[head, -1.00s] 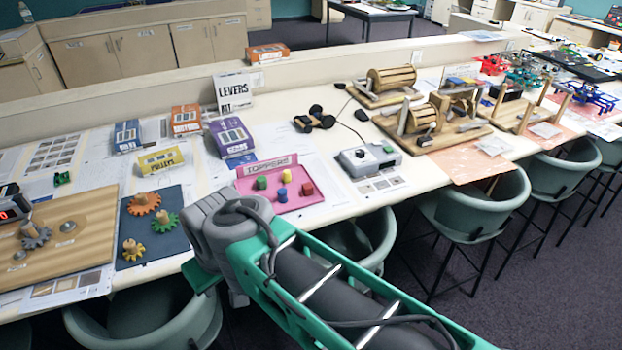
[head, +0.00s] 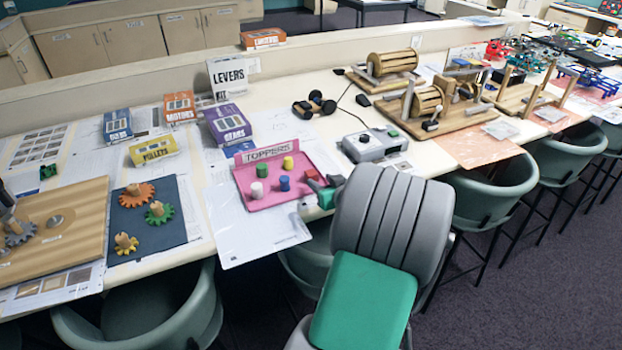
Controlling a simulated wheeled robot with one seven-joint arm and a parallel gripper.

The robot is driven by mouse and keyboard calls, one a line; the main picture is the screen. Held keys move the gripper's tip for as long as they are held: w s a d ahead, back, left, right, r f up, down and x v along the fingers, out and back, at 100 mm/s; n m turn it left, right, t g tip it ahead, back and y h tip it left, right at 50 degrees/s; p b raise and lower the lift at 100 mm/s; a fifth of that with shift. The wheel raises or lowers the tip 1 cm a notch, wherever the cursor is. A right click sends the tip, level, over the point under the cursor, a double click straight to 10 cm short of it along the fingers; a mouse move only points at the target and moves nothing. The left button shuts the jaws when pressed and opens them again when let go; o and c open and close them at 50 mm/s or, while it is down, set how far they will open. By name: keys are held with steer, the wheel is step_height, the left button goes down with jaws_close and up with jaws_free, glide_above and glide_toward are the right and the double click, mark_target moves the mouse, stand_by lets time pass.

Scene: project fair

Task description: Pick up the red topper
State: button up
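The pink toppers tray (head: 272,203) lies on the counter. My gripper (head: 324,187), with green fingers, is at the tray's right edge, right beside the red topper. Whether its fingers are open or closed on the topper cannot be made out. A green topper (head: 262,170), a yellow topper (head: 288,162), a white topper (head: 257,190) and a blue topper (head: 284,183) stand in the tray.
A grey control box (head: 372,145) stands close behind my gripper to the right. The purple gears box (head: 228,124) is behind the tray. A blue mat (head: 150,222) with gears lies to the left. Green chairs (head: 485,195) line the counter's front.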

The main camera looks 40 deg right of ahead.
mark_target(313, 177)
steer(key=p+x, duration=0.1)
steer(key=x, duration=0.5)
steer(key=shift+w+f, duration=0.15)
steer(key=shift+w, duration=0.05)
steer(key=shift+c, duration=0.4)
jaws_close()
